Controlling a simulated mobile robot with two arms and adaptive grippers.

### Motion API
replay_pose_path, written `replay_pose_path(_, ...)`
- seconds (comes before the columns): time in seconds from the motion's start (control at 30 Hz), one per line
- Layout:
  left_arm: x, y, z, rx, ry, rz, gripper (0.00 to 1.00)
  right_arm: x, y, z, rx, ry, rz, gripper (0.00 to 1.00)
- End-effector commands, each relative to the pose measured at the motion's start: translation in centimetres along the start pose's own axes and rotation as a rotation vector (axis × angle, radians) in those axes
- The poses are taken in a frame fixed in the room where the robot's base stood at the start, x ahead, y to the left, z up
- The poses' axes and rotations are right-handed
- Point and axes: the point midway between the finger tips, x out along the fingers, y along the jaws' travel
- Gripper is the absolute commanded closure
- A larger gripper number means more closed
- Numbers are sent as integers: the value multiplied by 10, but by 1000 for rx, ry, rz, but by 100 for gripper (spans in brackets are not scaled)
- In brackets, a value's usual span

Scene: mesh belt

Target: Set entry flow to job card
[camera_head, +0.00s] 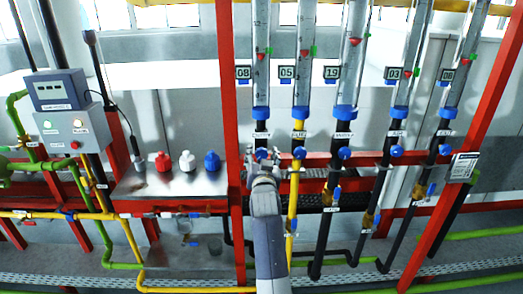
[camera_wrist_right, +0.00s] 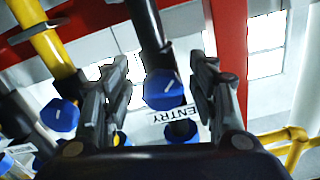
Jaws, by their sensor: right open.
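The entry flow tube (camera_head: 261,80) is the leftmost of the row of clear tubes, with a tag reading 08, a small red float and a green marker. Its blue knob (camera_wrist_right: 163,88) sits between the open fingers of my right gripper (camera_wrist_right: 163,95) in the right wrist view, with the ENTRY label (camera_wrist_right: 174,114) beside it. I cannot tell whether the fingers touch it. In the head view my right gripper (camera_head: 263,160) covers most of that knob. The job card (camera_head: 463,166) is a white plate on the right red post; its text is too small to read. My left gripper is not in view.
More flow tubes with blue knobs stand to the right; the neighbouring knob (camera_head: 299,153) is close to my gripper. A red post (camera_head: 230,120) rises just left. A control box (camera_head: 70,130) and a bench (camera_head: 170,186) with red, white and blue bottles stand at left.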

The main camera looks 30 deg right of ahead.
Motion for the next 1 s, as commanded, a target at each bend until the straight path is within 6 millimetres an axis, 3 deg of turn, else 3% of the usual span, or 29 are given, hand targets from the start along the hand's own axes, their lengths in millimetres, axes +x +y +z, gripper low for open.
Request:
replay_pose_path(0.27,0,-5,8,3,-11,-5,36,0,0,0,0,0,0,46)
replay_pose_path(0.47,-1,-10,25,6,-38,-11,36,0,0,0,0,0,0,91)
replay_pose_path(1.0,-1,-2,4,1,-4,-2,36,0,0,0,-11,0,0,91)
